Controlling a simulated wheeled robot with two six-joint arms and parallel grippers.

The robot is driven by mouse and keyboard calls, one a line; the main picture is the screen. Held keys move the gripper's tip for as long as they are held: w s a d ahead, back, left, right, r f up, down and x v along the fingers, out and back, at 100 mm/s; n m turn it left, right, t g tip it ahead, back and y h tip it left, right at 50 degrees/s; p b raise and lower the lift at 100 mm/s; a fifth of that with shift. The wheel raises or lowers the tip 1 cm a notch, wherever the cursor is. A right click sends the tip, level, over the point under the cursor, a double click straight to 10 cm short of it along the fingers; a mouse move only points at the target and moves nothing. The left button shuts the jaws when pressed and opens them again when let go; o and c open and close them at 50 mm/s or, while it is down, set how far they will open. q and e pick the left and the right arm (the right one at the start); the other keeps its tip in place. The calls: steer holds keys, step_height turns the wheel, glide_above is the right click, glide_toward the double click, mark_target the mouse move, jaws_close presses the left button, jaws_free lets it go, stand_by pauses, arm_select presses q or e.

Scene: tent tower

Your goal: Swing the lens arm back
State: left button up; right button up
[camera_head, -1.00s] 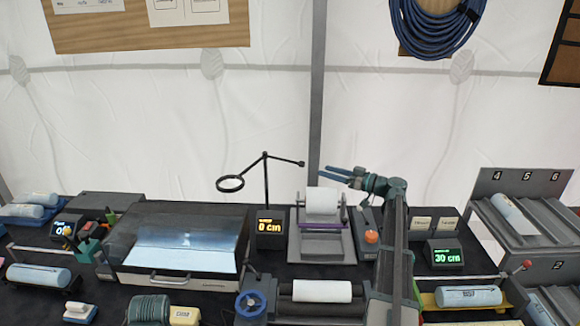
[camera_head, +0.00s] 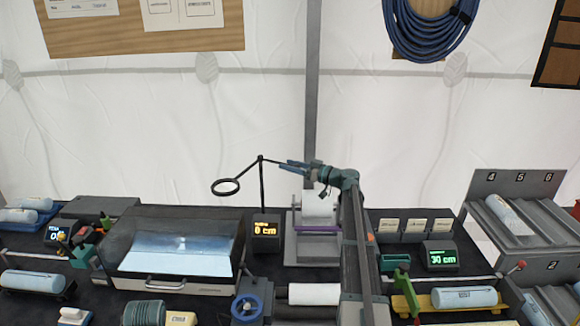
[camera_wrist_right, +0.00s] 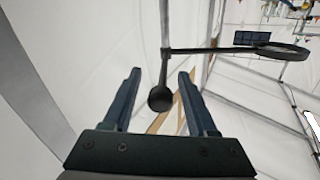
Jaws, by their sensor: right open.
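The black lens arm (camera_head: 245,170) stands on a thin post behind the bench. Its ring lens (camera_head: 225,187) is on the left end. The right end passes behind or between my right gripper's fingers in the head view. My right gripper (camera_head: 285,165) is open at this end, with its blue fingers pointing left. In the right wrist view, the black end knob (camera_wrist_right: 159,98) shows between the two open fingers; I cannot tell whether they touch it. The ring lens also shows at the upper right there (camera_wrist_right: 284,51). My left gripper is not in view.
A clear-lidded tray box (camera_head: 172,262) is left of the post. A display reading 0 cm (camera_head: 266,230) stands at the post's foot. A numbered rack (camera_head: 520,190) is at the right.

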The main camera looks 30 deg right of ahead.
steer(key=shift+w, duration=0.15)
jaws_close()
stand_by(1.4)
